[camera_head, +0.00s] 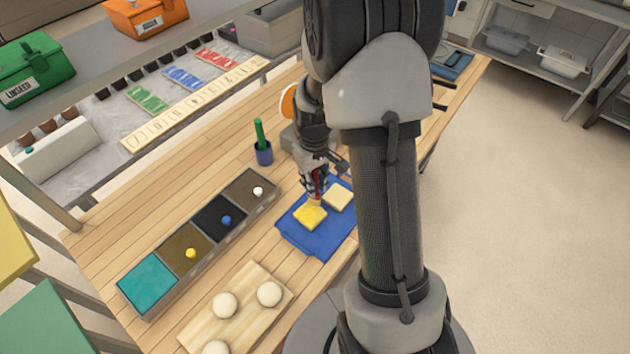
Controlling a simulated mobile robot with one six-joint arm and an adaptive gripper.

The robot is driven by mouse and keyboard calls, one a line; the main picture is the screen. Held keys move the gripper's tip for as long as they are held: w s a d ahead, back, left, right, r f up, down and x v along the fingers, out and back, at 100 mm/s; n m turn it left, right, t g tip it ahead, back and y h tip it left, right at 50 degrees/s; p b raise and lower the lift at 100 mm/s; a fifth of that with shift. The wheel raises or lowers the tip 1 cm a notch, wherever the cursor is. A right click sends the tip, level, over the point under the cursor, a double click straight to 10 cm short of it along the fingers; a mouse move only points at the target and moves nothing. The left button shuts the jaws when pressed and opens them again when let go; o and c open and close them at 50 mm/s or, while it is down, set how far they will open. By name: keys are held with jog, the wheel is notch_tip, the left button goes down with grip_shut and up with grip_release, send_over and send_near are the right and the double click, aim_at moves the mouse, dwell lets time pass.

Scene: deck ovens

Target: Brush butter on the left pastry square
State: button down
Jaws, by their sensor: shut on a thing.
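Two pastry squares lie on a blue mat (290,238). The left pastry square (309,217) is a stronger yellow than the paler right pastry square (339,198). My gripper (315,182) points down just above the left square. It is shut on a brush with a red handle (321,183). The brush's pale bristle end (315,202) is at the far edge of the left square and seems to touch it. Part of the handle is hidden between the fingers, and my arm covers the right side of the mat.
A tray with several coloured compartments (148,284) and small balls lies left of the mat. A blue cup (264,154) with a green-handled tool (259,133) stands behind. A wooden board (250,285) with dough balls is in front. A shelf with labelled boxes is at the back left.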

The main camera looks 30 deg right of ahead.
jog(key=a, duration=0.2)
jog(key=s+a, duration=0.1)
jog(key=a, duration=0.1)
jog(key=shift+s+a, duration=0.1)
jog(key=shift+a, duration=0.1)
dwell(0.3)
notch_tip(320, 180, up, 7)
jog(key=p, duration=0.5)
dwell(0.4)
jog(key=d, duration=1)
dwell(0.6)
